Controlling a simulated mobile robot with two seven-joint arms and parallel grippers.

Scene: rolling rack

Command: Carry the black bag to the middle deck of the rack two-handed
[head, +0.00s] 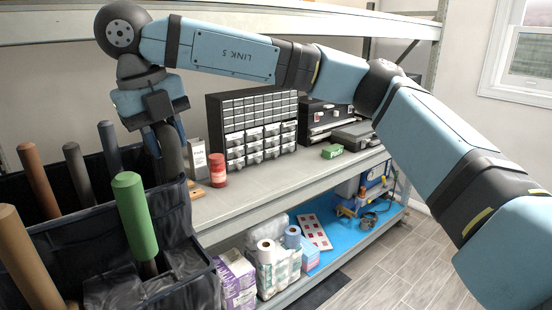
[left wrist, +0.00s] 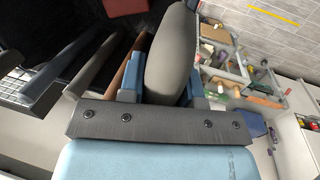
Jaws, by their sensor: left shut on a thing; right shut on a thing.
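The black bag (head: 90,245) fills the lower left of the head view, upright, with brown, dark and green tool handles standing out of it. My right gripper (head: 168,136) is shut on the bag's thick grey handle at its far right side. In the left wrist view, my left gripper (left wrist: 163,88) is shut on another thick grey handle (left wrist: 172,50); the left arm is outside the head view. The rack's middle deck (head: 265,182) is the grey shelf right of the bag. The bag's underside is hidden, so I cannot tell its clearance.
The deck's middle front is bare. My right arm crosses above the rack.

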